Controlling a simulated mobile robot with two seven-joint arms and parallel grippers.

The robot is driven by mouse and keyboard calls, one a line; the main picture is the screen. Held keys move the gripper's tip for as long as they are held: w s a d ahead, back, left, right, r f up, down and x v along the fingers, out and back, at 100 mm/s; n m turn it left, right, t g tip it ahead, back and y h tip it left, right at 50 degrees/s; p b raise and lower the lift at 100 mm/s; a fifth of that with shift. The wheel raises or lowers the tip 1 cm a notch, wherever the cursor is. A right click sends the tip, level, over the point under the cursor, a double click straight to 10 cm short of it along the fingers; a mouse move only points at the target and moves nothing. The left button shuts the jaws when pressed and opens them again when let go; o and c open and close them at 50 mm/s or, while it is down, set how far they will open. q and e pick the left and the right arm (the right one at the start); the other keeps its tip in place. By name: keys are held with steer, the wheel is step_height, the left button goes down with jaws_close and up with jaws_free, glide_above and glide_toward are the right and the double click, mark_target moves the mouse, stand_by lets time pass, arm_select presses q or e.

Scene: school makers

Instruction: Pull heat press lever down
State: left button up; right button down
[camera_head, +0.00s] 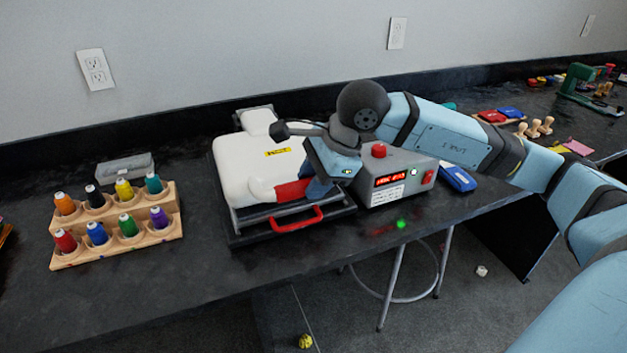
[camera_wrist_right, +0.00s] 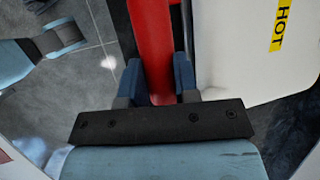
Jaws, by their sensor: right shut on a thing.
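The heat press has a white upper body (camera_head: 248,170) with a yellow HOT label and sits on the dark counter. Its red lever grip (camera_head: 290,191) sticks out at the front right of the white body. My right gripper (camera_head: 315,187) is shut on this grip. In the right wrist view, the red lever (camera_wrist_right: 152,45) runs between the two blue fingers (camera_wrist_right: 158,82). The white body lies low and roughly level above the base frame. A red U-shaped handle (camera_head: 297,219) shows at the front, below the gripper. My left gripper is not in view.
A grey control box (camera_head: 407,170) with a red display and red button stands right of the press. A wooden rack (camera_head: 118,250) of colored thread spools stands at the left. Bare counter lies between rack and press. A stool (camera_head: 400,299) stands under the counter.

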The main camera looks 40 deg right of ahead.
steer(key=shift+s+a+f+g, duration=0.2)
steer(key=shift+s+f+g, duration=0.15)
steer(key=shift+f, duration=0.25)
steer(key=c, duration=0.9)
jaws_free()
steer(key=shift+d, duration=0.1)
steer(key=shift+o, duration=0.2)
steer(key=shift+w+r, duration=0.1)
steer(key=shift+r, duration=0.2)
steer(key=shift+d+r, duration=0.2)
steer(key=shift+r, duration=0.15)
arm_select(q)
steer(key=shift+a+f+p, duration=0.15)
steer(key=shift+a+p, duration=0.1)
steer(key=shift+p, duration=0.75)
arm_select(e)
steer(key=v, duration=1.2)
steer(key=shift+s+r, duration=0.25)
steer(key=shift+s, duration=0.25)
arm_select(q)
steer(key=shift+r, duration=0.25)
arm_select(e)
steer(key=shift+d, duration=0.1)
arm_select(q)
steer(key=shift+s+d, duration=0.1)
